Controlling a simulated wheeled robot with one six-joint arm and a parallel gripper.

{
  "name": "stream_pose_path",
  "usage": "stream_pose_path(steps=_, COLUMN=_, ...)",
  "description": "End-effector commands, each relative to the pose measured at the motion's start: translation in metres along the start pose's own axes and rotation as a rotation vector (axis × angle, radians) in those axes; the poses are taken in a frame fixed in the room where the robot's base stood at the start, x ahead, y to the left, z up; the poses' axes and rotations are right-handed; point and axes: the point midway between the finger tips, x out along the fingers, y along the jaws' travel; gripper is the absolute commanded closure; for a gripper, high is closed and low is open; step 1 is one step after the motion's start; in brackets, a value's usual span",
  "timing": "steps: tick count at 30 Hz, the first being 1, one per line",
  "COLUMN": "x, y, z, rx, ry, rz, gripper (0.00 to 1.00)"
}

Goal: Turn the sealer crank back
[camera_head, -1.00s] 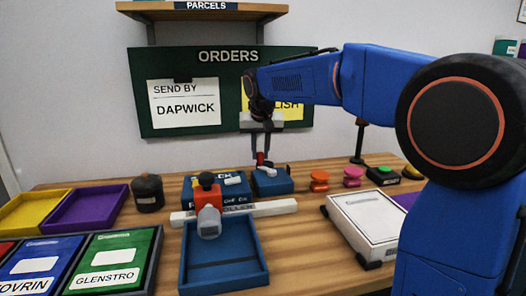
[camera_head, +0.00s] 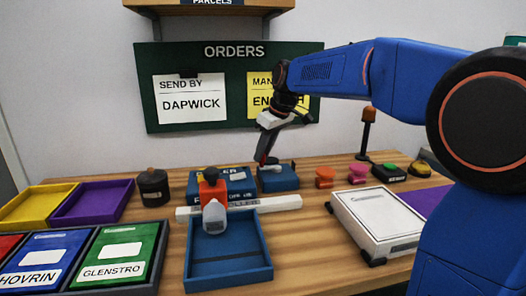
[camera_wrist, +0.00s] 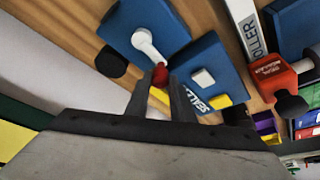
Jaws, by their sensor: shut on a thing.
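The sealer crank has a white arm (camera_wrist: 148,44) on a blue block (camera_wrist: 147,22) and ends in a red knob (camera_wrist: 160,76). In the wrist view my gripper (camera_wrist: 165,82) has its two fingers closed around the red knob. In the head view my gripper (camera_head: 265,158) reaches down, tilted, to the small blue crank block (camera_head: 277,180). The crank's knob is mostly hidden there by the fingers. The blue sealer body (camera_head: 236,181) stands just left of the crank block, and it also shows in the wrist view (camera_wrist: 207,63) with a white and a yellow button.
Orange (camera_head: 324,177) and pink (camera_head: 358,174) knobs and a white box (camera_head: 378,222) stand to the right. A dark pot (camera_head: 152,187) stands left.

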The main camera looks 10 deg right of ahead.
Motion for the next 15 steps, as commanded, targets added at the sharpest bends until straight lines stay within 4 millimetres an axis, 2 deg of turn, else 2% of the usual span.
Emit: stream_pose_path(steps=15, x=-0.0018, y=-0.0027, z=0.0036, rx=-0.094, ry=-0.001, rz=-0.038, gripper=1.0)
